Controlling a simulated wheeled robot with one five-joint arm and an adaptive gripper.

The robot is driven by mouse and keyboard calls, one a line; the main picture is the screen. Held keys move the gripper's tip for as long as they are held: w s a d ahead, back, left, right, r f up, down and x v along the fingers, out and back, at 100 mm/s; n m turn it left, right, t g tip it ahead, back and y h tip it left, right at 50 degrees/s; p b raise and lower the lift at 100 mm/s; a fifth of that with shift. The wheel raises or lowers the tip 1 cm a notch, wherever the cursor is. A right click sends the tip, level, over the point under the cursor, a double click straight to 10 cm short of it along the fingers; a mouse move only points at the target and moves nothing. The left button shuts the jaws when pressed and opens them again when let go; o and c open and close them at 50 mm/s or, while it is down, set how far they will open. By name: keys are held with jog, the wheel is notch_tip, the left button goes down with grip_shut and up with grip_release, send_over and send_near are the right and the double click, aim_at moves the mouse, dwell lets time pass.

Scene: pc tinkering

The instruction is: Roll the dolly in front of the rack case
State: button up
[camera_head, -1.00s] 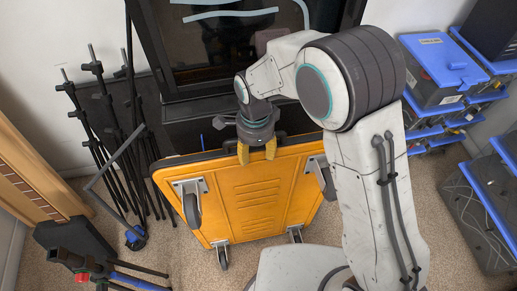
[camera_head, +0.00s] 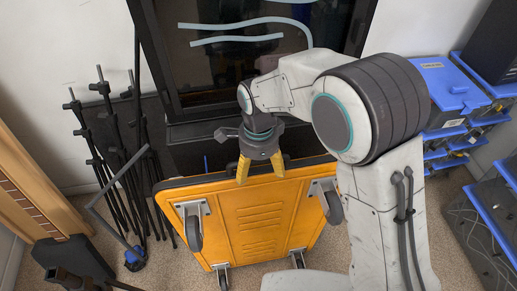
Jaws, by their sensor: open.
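The dolly (camera_head: 250,222) is an orange panel with a dark rim. It stands tilted on edge, its underside and several caster wheels facing me. The rack case (camera_head: 190,112), a tall black case with a dark glass front, stands behind it against the wall. My gripper (camera_head: 261,168) is at the dolly's upper edge with its yellow fingers spread apart. The fingers overlap the orange panel just below the rim; I cannot tell whether they touch it. The lower part of the rack case is hidden by the dolly and my arm.
Black tripod stands (camera_head: 110,160) lean at the left, close to the dolly. A wooden frame (camera_head: 30,190) is at the far left. Blue storage boxes (camera_head: 452,92) stand at the right. Carpet (camera_head: 345,245) is free around the dolly's lower right.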

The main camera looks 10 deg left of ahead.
notch_tip(320, 180, up, 8)
jog(key=shift+r, duration=0.2)
dwell(0.8)
